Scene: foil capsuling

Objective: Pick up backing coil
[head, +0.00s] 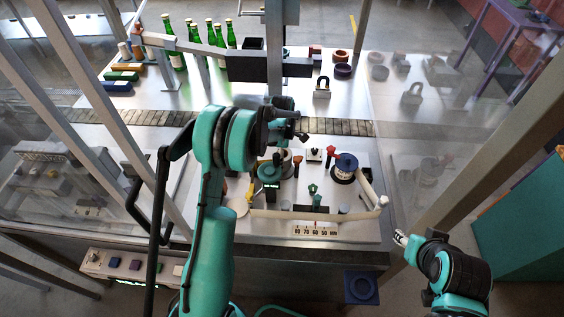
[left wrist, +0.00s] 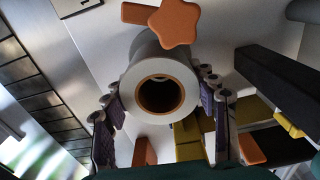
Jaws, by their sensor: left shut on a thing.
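The backing coil (left wrist: 133,88) looks like a pale grey roll with an orange core and a dark hole, seen end-on in the left wrist view. My left gripper (left wrist: 162,108) has its purple-padded fingers on both sides of the roll and is shut on it. In the head view my left gripper (head: 290,130) is over the front part of the table, and the arm hides much of what lies beneath. I cannot tell whether the coil still touches its support. My right gripper (head: 400,239) is beyond the table's right front edge; its finger state is unclear.
An orange star knob (left wrist: 176,22) is close to the coil. A dark spool (head: 346,164) stands to the right. A slatted conveyor (head: 340,127) crosses the table. Green bottles (head: 174,50) stand at the back left.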

